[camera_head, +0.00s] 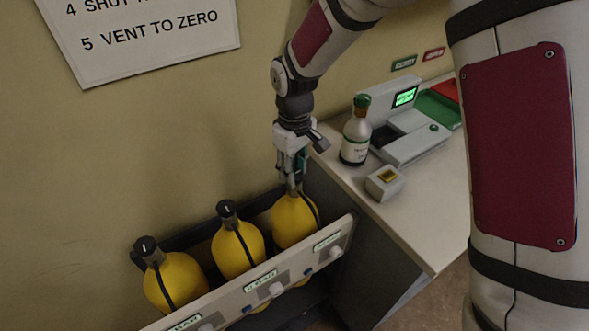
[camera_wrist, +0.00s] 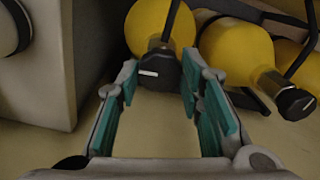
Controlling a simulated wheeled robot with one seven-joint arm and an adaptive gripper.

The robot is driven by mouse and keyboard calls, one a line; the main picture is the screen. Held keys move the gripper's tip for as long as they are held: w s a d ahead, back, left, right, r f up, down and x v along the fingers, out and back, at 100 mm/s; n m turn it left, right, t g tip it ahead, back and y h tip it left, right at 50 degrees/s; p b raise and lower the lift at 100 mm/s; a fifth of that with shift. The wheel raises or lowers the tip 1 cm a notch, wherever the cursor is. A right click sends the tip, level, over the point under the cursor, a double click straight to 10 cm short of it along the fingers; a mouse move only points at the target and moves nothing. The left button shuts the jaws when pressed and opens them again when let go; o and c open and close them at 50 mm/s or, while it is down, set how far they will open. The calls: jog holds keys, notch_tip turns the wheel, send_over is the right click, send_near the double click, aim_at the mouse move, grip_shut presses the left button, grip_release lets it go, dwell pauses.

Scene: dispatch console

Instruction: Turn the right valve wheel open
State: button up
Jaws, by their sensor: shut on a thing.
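Three yellow cylinders with black valve wheels stand tilted in a rack. The right cylinder (camera_head: 294,222) has my gripper (camera_head: 294,183) at its top, and its valve wheel is hidden there in the head view. In the wrist view the right valve wheel (camera_wrist: 158,68) is black with a white mark, and it sits between my teal-padded fingers, which are shut on it. The middle valve wheel (camera_head: 227,208) and left valve wheel (camera_head: 146,245) show white marks and are untouched. The middle wheel also shows at the right of the wrist view (camera_wrist: 294,101).
The rack's front rail (camera_head: 222,297) carries labels and white knobs. To its right a desk (camera_head: 420,200) holds a green-capped bottle (camera_head: 355,132), a small box (camera_head: 385,182) and a device with a green screen (camera_head: 404,97). A sign (camera_head: 150,45) hangs on the wall behind.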

jog(key=shift+n, duration=0.6)
jog(key=o, duration=1.2)
jog(key=shift+c, duration=0.2)
jog(key=shift+r, duration=0.1)
notch_tip(320, 180, up, 12)
